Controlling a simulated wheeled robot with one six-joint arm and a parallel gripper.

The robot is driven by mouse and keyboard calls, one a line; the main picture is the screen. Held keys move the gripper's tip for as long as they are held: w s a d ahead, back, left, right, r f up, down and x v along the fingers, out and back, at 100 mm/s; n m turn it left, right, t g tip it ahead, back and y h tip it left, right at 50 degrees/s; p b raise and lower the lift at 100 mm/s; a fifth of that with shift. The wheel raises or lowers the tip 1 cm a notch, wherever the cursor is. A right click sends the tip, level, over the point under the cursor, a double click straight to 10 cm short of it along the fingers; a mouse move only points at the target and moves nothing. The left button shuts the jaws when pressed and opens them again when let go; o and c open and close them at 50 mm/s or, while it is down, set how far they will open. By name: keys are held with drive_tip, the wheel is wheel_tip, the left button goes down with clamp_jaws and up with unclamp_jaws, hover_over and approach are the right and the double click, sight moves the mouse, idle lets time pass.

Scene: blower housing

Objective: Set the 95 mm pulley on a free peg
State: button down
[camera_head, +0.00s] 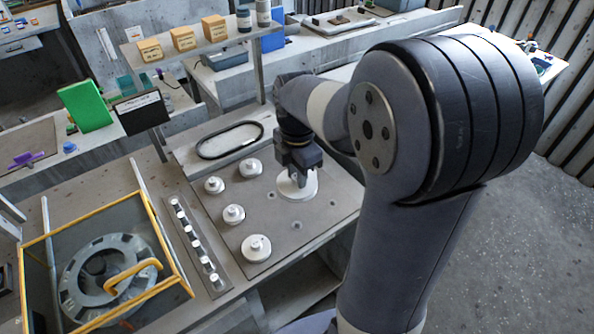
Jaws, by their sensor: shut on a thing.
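My gripper (299,172) points down over the right part of a grey board (318,236). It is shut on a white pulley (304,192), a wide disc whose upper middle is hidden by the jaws. The disc is at or just above the board; I cannot tell whether it touches or sits on a peg. Several smaller white pulleys stand on the board's left side, including one at the front (256,248) and one at the back (250,168). Small marks, perhaps pegs or holes, show on the bare board around the held disc. Sizes cannot be read.
A black belt (230,140) lies on a pale tray behind the board. A strip with several small white knobs (194,238) runs along the left. A yellow-framed case (92,222) with a grey round housing stands at far left. A shelf (190,47) with yellow boxes rises behind.

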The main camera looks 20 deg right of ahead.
drive_tip(key=b, duration=1)
hover_over(297, 223)
wheel_tip(297, 223, down, 13)
drive_tip(key=shift+r, duration=0.15)
drive_tip(key=shift+f+b, duration=0.7)
drive_tip(key=shift+f, duration=0.15)
drive_tip(key=shift+f, duration=0.3)
drive_tip(key=shift+f, duration=0.4)
drive_tip(key=shift+f+b, duration=0.2)
drive_tip(key=shift+b, duration=0.15)
drive_tip(key=shift+f, duration=0.3)
drive_tip(key=c, duration=1.1)
unclamp_jaws()
drive_tip(key=shift+c, duration=0.2)
drive_tip(key=shift+r, duration=0.15)
